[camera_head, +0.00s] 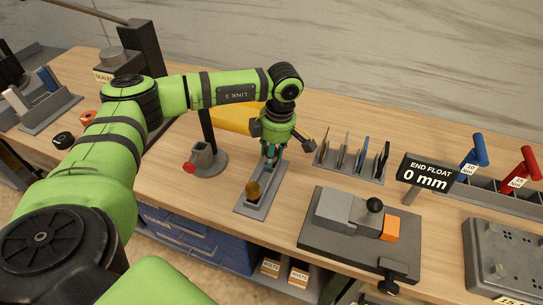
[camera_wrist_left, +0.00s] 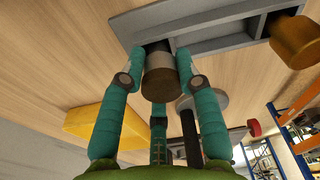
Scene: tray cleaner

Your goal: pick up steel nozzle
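A narrow grey tray (camera_head: 247,207) lies near the front edge of the bench. A brass-coloured nozzle (camera_head: 253,191) stands in its near end; it also shows in the left wrist view (camera_wrist_left: 295,42). My left gripper (camera_head: 271,158) is over the tray's far part, pointing down. In the left wrist view a short cylinder, grey with a brown end, apparently the steel nozzle (camera_wrist_left: 160,76), is between the teal fingertips (camera_wrist_left: 159,58) at a tray compartment. The fingers are close on both sides; I cannot tell whether they grip it. My right gripper is not in view.
A dark stand with a red-tipped part (camera_head: 190,168) is left of the tray, with a yellow object (camera_head: 232,116) behind. A grey fixture (camera_head: 345,235) stands to the right. A tool rack (camera_head: 350,165) and END FLOAT sign (camera_head: 428,173) are farther right.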

